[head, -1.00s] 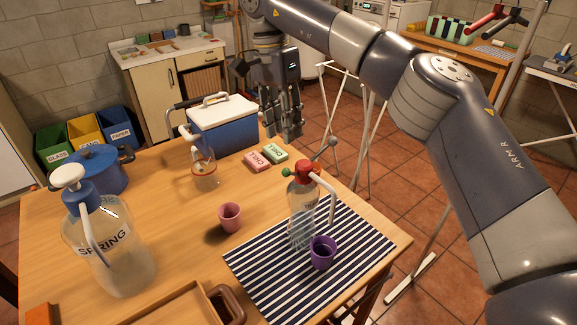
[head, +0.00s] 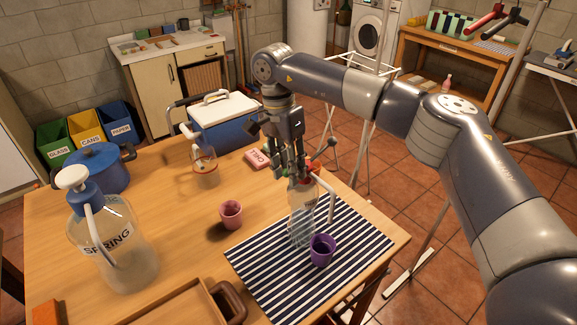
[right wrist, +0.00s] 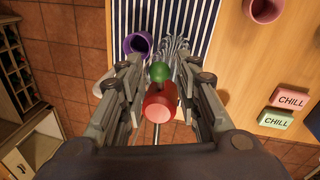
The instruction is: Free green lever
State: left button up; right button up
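A clear bottle (head: 301,225) with a red cap and a pale spout stands upright on the striped mat (head: 260,268). In the right wrist view, its green lever knob (right wrist: 159,71) sits just beyond the red cap (right wrist: 160,102). A rod with a dark knob (head: 333,142) rises to the right of the cap in the head view. My right gripper (head: 292,173) points down over the bottle top. Its fingers stand apart on both sides of the cap and green knob; contact is not clear. The fingers hide much of the cap in the head view. My left gripper is out of view.
A purple cup (head: 321,251) stands close to the bottle, and a pink cup (head: 231,214) is to its left. A pink CHILL block (head: 257,159) and a blue cooler (head: 224,136) are behind. A large SPRING dispenser (head: 112,250) stands at left.

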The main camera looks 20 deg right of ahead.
grip_shut()
jog(key=shift+a, duration=0.1)
jog(key=h+b, duration=0.1)
jog(key=a+f+t+h+b, duration=0.1)
jog(key=shift+s+f+h+b, duration=0.2)
jog(key=shift+h+b, duration=0.1)
jog(key=shift+h, duration=0.1)
jog(key=t+h+b, duration=0.1)
jog(key=h, duration=0.1)
jog(key=f+t+h+b, duration=0.1)
jog(key=h, duration=0.1)
jog(key=f+h+b, duration=0.1)
jog(key=shift+s+a+f+m+t+h+b, duration=0.15)
jog(key=shift+s+a+m+t+h+b, duration=0.05)
jog(key=shift+a+m+t+h+b, duration=0.2)
jog(key=shift+d+f+t+h, duration=0.1)
jog(key=shift+f+t+h, duration=0.4)
jog(key=shift+h, duration=0.8)
jog(key=shift+f, duration=0.1)
grip_release()
